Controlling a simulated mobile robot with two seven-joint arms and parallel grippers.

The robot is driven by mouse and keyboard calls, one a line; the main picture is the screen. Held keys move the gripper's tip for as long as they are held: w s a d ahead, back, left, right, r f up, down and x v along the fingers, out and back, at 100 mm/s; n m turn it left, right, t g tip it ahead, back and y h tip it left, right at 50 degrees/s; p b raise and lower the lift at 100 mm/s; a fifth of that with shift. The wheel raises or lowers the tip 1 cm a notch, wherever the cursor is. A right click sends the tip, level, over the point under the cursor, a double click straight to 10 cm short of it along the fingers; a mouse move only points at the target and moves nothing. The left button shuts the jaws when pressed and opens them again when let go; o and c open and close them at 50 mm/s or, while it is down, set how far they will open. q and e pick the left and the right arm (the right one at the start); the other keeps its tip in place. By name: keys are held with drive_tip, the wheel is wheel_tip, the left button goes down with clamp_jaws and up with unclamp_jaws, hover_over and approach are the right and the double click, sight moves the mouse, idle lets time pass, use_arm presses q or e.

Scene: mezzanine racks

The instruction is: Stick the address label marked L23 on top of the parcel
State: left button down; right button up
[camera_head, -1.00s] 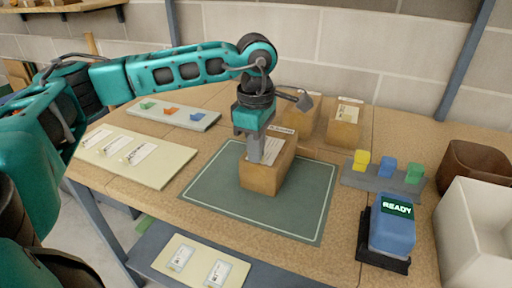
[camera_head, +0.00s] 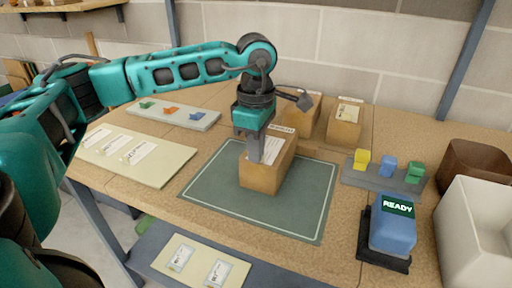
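A brown cardboard parcel (camera_head: 262,178) stands on the green mat (camera_head: 225,191) in the middle of the bench. My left gripper (camera_head: 258,160) points down at the parcel's top, its fingers in front of the upper left part. Its fingers look close together; whether a label is between them cannot be made out. A white label (camera_head: 274,146) shows on the parcel's top beside the fingers. White address labels (camera_head: 140,153) lie on a cream sheet (camera_head: 160,172) at the left; their print is too small to read. My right gripper is not in view.
Two more parcels (camera_head: 344,126) stand behind the mat. A grey strip (camera_head: 385,181) with yellow, blue and green blocks, a blue device reading READY (camera_head: 392,225) and a white bin (camera_head: 473,235) are at right. A lower board (camera_head: 238,267) holds two cards.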

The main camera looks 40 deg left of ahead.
use_arm(q)
drive_tip(key=c, duration=1.8)
unclamp_jaws()
drive_tip(key=shift+f, duration=0.15)
drive_tip(key=o, duration=0.5)
drive_tip(key=shift+o, duration=0.4)
drive_tip(key=shift+o, duration=1.3)
wheel_tip(320, 180, up, 7)
drive_tip(key=p, duration=0.4)
drive_tip(key=shift+p, duration=0.4)
drive_tip(key=shift+s, duration=0.1)
